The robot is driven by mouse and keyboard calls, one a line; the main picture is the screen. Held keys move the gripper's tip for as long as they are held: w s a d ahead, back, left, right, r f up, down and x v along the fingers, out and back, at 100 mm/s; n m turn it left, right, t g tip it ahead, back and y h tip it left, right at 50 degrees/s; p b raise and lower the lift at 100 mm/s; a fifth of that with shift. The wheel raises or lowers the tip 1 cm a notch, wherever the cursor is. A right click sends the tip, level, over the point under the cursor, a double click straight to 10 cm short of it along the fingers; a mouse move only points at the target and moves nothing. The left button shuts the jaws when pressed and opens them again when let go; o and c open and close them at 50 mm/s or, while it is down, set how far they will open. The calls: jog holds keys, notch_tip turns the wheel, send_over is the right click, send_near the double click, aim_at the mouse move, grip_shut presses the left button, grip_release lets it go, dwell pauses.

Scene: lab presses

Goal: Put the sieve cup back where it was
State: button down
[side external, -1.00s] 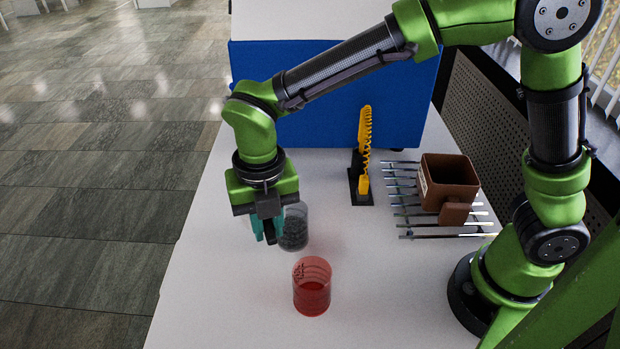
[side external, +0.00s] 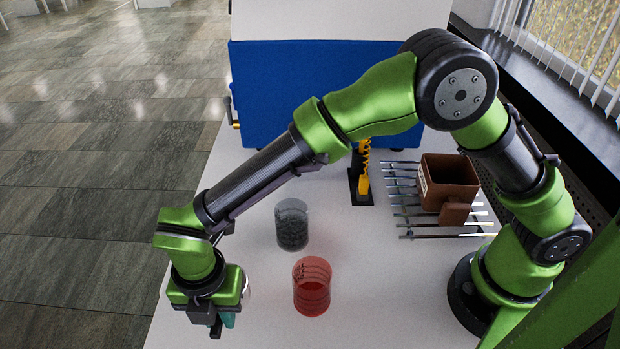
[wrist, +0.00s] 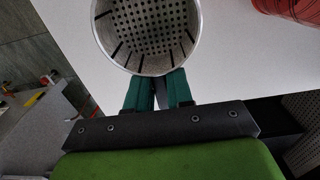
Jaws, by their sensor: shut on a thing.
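The sieve cup (wrist: 150,30) is a metal cup with a perforated bottom and dark slots around its base. In the wrist view I look down into it; it looks empty. My gripper (side external: 227,320) has its teal fingers shut on the cup's wall. The gripper also shows in the wrist view (wrist: 160,88), at the near side of the rim. In the side external view the cup is almost wholly hidden behind the gripper, near the table's left edge.
A clear grey beaker (side external: 292,226) and a red beaker (side external: 312,288) stand right of my gripper. A brown box (side external: 450,180) sits on a metal rack farther right. A yellow spring-like tool (side external: 364,180) and a large blue machine (side external: 300,105) stand behind.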

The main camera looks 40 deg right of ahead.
aim_at(227, 332)
jog(key=shift+f, duration=1.5)
jog(key=shift+f, duration=0.15)
jog(key=c, duration=1)
grip_release()
